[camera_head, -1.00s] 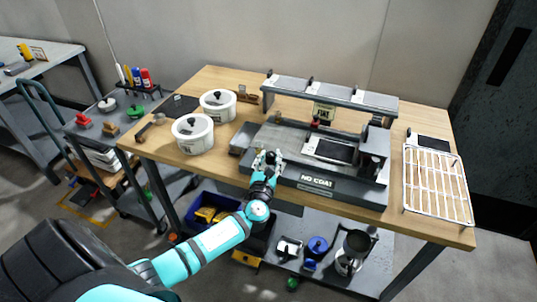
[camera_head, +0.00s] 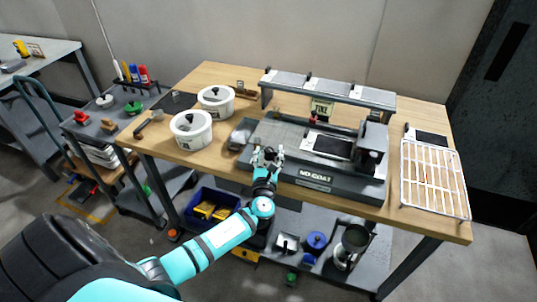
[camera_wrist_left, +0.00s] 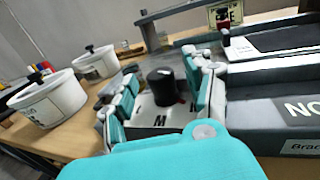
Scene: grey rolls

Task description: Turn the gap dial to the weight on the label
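The dial is a black knob (camera_wrist_left: 163,87) on a white plate (camera_wrist_left: 150,118) marked with letters, one of them an M, in the left wrist view. My left gripper (camera_wrist_left: 162,80) has its teal fingers apart on either side of the knob; I cannot tell whether they touch it. In the head view my left gripper (camera_head: 267,157) is at the front left of the grey machine (camera_head: 335,192), where it hides the dial. The label (camera_head: 321,109) stands upright at the back of the machine; it also shows in the wrist view (camera_wrist_left: 225,15), too small to read. My right gripper is out of view.
Two white lidded pots (camera_head: 191,130) stand left of the machine on the wooden bench (camera_head: 215,167). A raised grey shelf (camera_head: 330,86) runs behind it. A wire rack (camera_head: 434,178) lies at the right. A tool cart (camera_head: 118,122) stands to the left.

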